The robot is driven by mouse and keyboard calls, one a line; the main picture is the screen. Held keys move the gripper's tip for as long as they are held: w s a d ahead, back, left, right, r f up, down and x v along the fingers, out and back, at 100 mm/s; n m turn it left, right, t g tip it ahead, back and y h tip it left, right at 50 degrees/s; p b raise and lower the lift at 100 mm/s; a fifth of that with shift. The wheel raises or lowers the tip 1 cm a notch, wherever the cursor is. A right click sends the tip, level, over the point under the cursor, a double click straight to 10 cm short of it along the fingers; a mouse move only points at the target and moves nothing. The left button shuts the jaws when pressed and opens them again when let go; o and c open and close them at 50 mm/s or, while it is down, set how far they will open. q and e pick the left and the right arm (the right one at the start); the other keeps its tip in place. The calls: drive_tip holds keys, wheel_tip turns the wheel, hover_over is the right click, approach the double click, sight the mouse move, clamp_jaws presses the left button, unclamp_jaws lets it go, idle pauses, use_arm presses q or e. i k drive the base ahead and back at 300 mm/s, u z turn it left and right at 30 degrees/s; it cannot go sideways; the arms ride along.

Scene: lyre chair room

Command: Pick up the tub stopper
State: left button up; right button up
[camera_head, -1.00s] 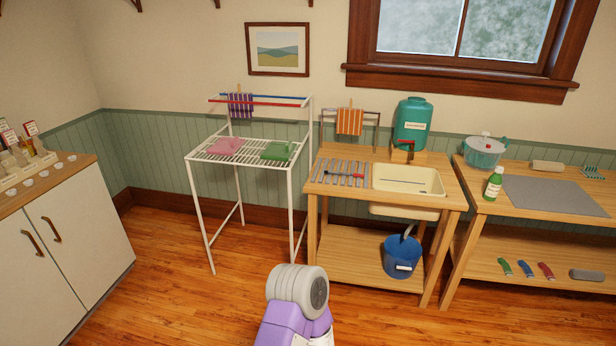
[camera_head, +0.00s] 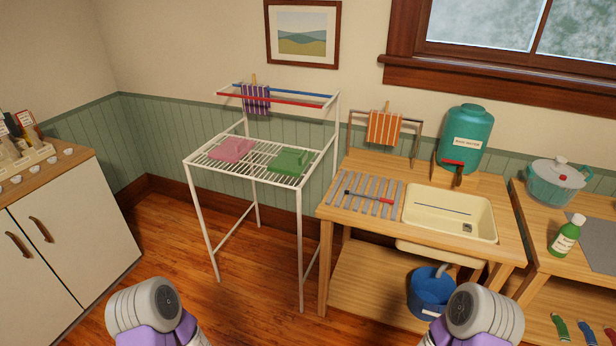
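The cream wash tub (camera_head: 420,210) is set into the wooden bench. A small dark fitting (camera_head: 467,229) shows at the right of its floor; I cannot tell whether it is the stopper or the drain. A thin dark line runs along the tub's far inner side. No other thing that I can tell to be the tub stopper shows. Rounded grey and purple links of both my arms show at the bottom edge, well short of the bench. Neither of my grippers is in view.
A red-handled tool (camera_head: 370,197) lies on the slatted rack left of the tub. A teal water tank (camera_head: 466,140) stands behind. A blue bucket (camera_head: 432,292) is on the lower shelf. A white drying rack (camera_head: 199,212) stands left. The floor between cabinet and rack is clear.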

sight(383, 200)
drive_tip(key=z, duration=0.15)
drive_tip(key=i, duration=1.4)
drive_tip(key=z, duration=0.5)
